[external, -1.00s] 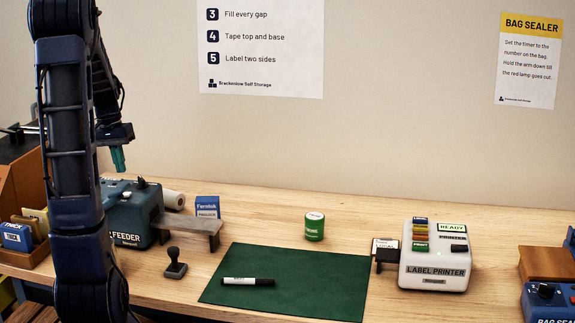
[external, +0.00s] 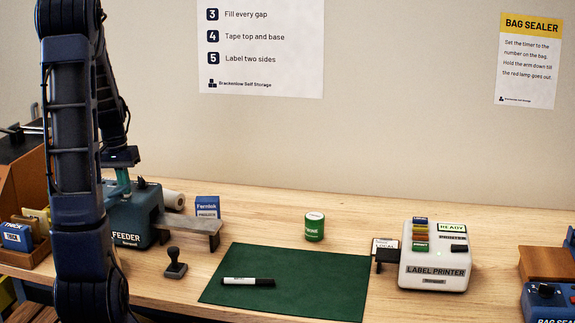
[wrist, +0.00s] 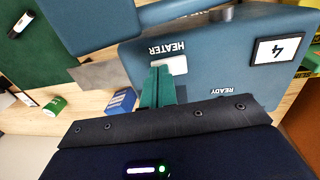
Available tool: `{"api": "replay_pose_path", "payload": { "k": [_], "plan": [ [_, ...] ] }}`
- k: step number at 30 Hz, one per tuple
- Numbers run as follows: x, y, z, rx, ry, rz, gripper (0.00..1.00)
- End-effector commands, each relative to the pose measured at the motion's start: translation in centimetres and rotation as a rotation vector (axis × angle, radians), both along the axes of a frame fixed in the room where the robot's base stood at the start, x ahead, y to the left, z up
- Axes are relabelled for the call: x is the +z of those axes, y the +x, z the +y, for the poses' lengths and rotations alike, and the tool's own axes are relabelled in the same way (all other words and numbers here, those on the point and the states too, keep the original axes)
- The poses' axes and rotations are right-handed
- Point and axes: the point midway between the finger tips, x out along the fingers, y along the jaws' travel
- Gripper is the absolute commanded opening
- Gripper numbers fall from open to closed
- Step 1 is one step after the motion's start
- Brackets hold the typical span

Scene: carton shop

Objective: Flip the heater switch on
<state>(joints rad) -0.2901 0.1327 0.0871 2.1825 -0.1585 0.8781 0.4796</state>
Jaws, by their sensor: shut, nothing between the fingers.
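The blue tape feeder (external: 128,215) stands at the left of the bench, partly hidden by my arm. In the wrist view its top (wrist: 220,60) carries an upside-down HEATER label (wrist: 167,48). A pale heater switch (wrist: 176,66) lies beside that label, partly covered by my fingertips. My gripper (wrist: 158,72) has its green fingers together, with nothing between them. The fingertips are at the switch; I cannot tell whether they touch it. In the external view my gripper (external: 123,184) points down over the feeder, and the switch cannot be made out.
The feeder also shows a READY label (wrist: 222,91) and a panel reading 4 (wrist: 278,49). A black stamp (external: 175,264), a blue box (external: 207,207) and a green mat (external: 300,282) with a marker (external: 248,282) lie to the right. A label printer (external: 435,258) stands farther right.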

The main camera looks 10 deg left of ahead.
Motion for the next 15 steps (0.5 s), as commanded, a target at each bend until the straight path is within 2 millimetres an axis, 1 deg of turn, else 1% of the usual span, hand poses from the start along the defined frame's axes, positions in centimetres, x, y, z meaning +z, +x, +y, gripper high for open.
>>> {"api": "replay_pose_path", "payload": {
  "k": [2,8,15],
  "plan": [
    [-0.28,-0.03,-0.26,-0.003,0.027,0.003,0.0],
    [-0.29,-0.06,-0.16,0.0,0.023,0.003,0.0],
    [-0.23,-0.07,0.41,0.0,0.024,0.004,0.0]
  ]
}}
